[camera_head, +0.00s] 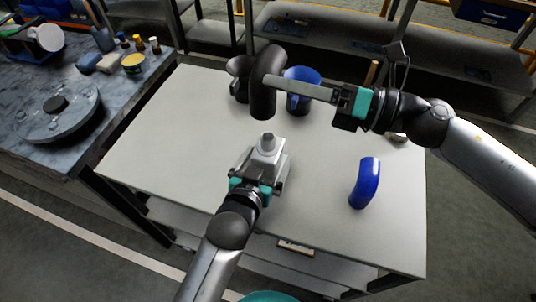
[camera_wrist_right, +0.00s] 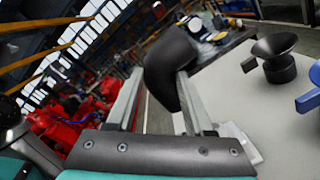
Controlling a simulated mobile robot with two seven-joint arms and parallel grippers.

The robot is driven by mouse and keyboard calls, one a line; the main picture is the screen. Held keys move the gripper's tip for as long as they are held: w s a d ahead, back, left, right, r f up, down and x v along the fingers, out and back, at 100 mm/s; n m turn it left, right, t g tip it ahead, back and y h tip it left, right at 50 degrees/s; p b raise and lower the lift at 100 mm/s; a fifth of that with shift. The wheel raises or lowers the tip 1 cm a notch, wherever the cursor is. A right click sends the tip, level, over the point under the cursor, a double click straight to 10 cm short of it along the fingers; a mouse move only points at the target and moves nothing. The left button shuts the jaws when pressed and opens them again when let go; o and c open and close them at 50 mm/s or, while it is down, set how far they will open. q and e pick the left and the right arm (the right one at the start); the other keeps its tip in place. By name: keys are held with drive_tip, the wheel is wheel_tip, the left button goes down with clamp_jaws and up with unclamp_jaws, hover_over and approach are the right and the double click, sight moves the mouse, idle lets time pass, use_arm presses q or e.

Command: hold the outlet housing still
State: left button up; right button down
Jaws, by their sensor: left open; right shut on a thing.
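A light grey metal piece with a round stub on top (camera_head: 267,147), which looks like the outlet housing, stands on the table in the head view. My left gripper (camera_head: 262,166) is open at its near side, with its fingers around or beside it; I cannot tell whether they touch it. My right gripper (camera_head: 275,83) is shut on a black curved elbow (camera_head: 263,92) and holds it above the table, beyond the housing. In the right wrist view the black elbow (camera_wrist_right: 170,62) sits between the fingers. Part of a light grey piece shows behind a finger.
A blue elbow (camera_head: 366,182) stands at the right. The table's (camera_head: 160,140) left part is clear. A dark bench (camera_head: 30,150) with several items is at left.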

use_arm(q)
drive_tip(key=shift+w+d+f, duration=0.15)
drive_tip(key=shift+w+f, duration=0.05)
drive_tip(key=shift+w, duration=0.3)
drive_tip(key=shift+c, duration=0.4)
clamp_jaws()
drive_tip(key=shift+c, duration=0.2)
unclamp_jaws()
clamp_jaws()
idle(0.9)
idle(0.6)
